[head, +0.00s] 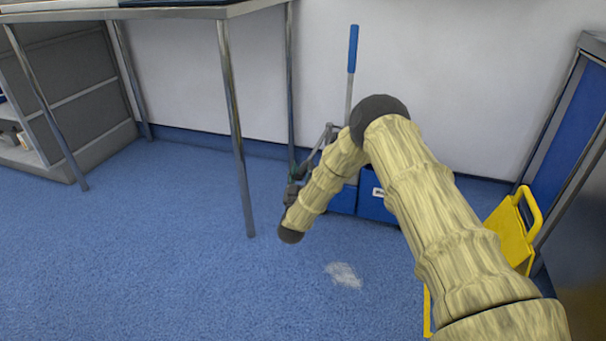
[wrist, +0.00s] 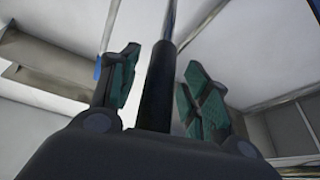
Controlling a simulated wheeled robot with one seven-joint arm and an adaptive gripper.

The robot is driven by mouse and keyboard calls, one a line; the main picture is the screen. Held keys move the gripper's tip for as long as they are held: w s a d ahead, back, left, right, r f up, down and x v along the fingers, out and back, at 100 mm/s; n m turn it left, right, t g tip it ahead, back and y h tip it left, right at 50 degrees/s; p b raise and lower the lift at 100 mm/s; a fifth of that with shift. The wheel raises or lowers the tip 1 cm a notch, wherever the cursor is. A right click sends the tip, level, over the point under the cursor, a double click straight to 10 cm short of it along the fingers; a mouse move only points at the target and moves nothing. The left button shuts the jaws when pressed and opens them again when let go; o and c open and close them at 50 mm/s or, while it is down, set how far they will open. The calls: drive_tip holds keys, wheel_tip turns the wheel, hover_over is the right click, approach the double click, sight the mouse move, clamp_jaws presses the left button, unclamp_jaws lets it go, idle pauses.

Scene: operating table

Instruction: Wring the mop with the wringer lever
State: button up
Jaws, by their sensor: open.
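A blue mop bucket (head: 375,200) stands on the floor near the wall, partly hidden behind my arm. A mop handle with a blue grip (head: 352,48) rises upright above it. A grey bar linkage (head: 328,134), seemingly part of the wringer, shows left of the handle. My gripper (head: 300,172) is low beside the bucket's left side, mostly hidden by my arm. In the wrist view my gripper (wrist: 160,65) is open, its teal-padded fingers apart. A dark rod (wrist: 157,90), probably the wringer lever's grip, stands between them with gaps on both sides. The mop head is hidden.
A metal table (head: 232,120) stands at the left, with one leg close behind my gripper. A yellow floor sign (head: 512,235) and a blue-sided cabinet (head: 565,150) are at the right. A pale wet patch (head: 343,274) lies on the otherwise open blue floor.

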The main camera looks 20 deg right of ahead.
drive_tip(key=shift+w+r, duration=0.1)
drive_tip(key=shift+w, duration=0.1)
clamp_jaws()
